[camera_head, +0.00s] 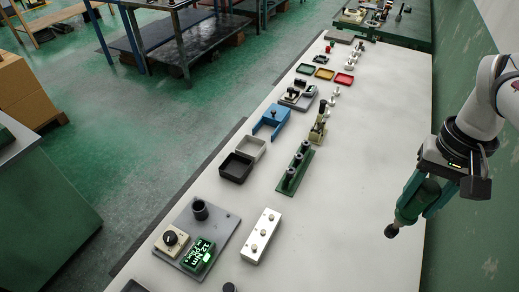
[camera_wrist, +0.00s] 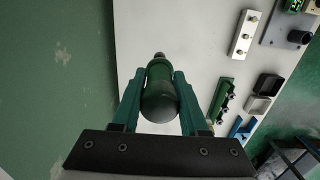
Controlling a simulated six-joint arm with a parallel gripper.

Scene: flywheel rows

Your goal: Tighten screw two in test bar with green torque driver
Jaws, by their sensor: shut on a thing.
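A green rack (camera_head: 296,171), black tray (camera_head: 236,167) and blue holder (camera_head: 271,122) stand further back. The table's right side is clear.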

